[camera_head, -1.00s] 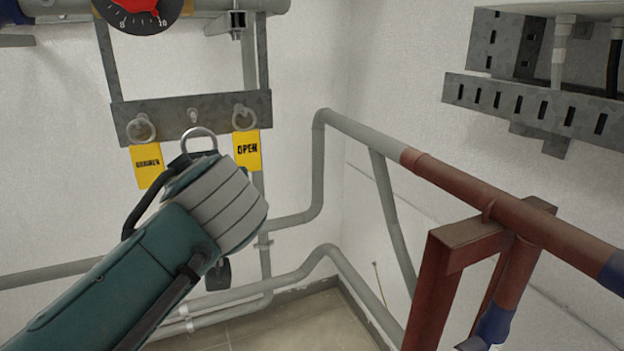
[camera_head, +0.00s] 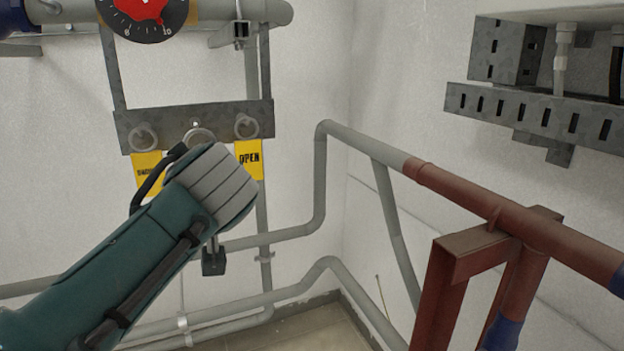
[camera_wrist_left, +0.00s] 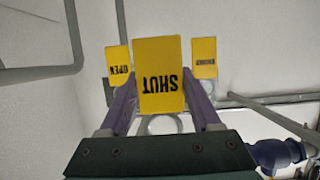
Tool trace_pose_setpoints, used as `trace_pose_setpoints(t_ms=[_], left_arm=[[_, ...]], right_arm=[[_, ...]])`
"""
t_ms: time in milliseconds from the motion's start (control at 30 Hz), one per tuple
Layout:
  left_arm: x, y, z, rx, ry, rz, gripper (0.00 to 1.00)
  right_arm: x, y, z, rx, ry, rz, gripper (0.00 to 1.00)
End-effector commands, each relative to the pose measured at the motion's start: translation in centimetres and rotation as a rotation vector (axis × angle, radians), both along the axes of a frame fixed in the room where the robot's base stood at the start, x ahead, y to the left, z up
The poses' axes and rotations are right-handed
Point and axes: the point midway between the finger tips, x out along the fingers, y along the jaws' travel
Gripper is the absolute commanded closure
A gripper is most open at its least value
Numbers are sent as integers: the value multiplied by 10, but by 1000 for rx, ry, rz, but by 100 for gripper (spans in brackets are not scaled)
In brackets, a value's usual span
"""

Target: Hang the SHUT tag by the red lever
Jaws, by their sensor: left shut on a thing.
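My left gripper (camera_wrist_left: 160,103) is shut on the SHUT tag, a yellow plate (camera_wrist_left: 165,65) with a metal ring. The fingers flank the tag in the left wrist view. In the head view my wrist hides the tag and fingers, but the ring (camera_head: 200,134) shows in front of the grey bracket (camera_head: 222,115), just under or at its middle peg (camera_head: 195,123). I cannot tell whether the ring is around the peg. A red part (camera_head: 143,9) shows on the black dial above; no separate red lever is clear. My right gripper is not in view.
The yellow OPEN tag (camera_head: 249,159) hangs on the bracket's right peg, and another yellow tag (camera_head: 146,165) on the left peg. Grey pipes run below and right. A red-brown pipe and stand (camera_head: 470,250) are at the right, beneath a slotted metal tray (camera_head: 535,115).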

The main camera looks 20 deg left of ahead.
Motion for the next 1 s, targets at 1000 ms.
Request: trace_pose_setpoints(t_ms=[1000], left_arm=[[23,25,-1,1,-1,0,90]], right_arm=[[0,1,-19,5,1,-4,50]])
